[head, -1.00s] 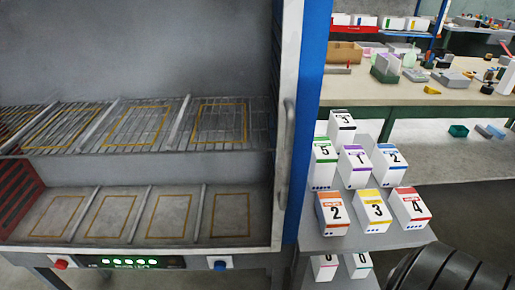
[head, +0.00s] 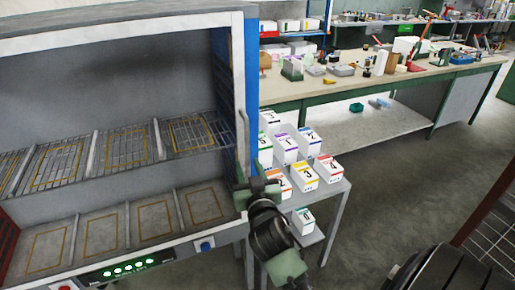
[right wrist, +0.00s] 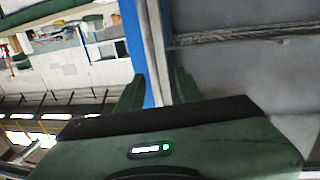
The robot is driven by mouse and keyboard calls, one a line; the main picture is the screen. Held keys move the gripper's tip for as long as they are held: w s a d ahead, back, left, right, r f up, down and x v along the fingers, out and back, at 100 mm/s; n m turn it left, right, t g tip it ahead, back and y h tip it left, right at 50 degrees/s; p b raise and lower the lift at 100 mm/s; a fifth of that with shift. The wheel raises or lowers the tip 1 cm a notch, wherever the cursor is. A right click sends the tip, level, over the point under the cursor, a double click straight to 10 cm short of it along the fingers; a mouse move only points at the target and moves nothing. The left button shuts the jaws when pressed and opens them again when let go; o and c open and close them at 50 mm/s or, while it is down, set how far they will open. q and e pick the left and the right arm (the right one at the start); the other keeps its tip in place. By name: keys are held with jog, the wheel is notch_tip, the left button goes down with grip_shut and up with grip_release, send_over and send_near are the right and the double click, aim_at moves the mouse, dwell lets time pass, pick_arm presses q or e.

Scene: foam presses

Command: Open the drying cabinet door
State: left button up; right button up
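The drying cabinet (head: 130,18) fills the left of the head view, with a pale front frame and blue side. Its inside shows through the front; I cannot tell whether a clear pane covers it. The door handle (head: 243,135) is an upright grey bar at the frame's right edge. My right gripper (head: 246,188) is at the lower end of this handle. In the right wrist view its fingers (right wrist: 158,82) stand apart, with the cabinet's pale and blue edge showing between and beyond them. Whether they touch the handle is unclear. My left gripper is out of view.
A grey stand (head: 330,192) with several numbered white boxes is just right of the cabinet, close to my right arm. A cluttered workbench (head: 330,92) runs behind. Grey floor (head: 400,190) is clear to the right.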

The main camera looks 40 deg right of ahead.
aim_at(248, 148)
jog(key=w+d, duration=0.1)
jog(key=w, duration=0.1)
jog(key=w+d+r+p, duration=0.1)
jog(key=w, duration=0.1)
jog(key=w+d+p, duration=0.1)
jog(key=shift+w+d+r, duration=0.3)
jog(key=shift+w+d, duration=0.1)
jog(key=shift+w+d+f, duration=0.1)
jog(key=shift+w+d, duration=0.15)
jog(key=shift+w, duration=0.25)
grip_shut()
dwell(0.9)
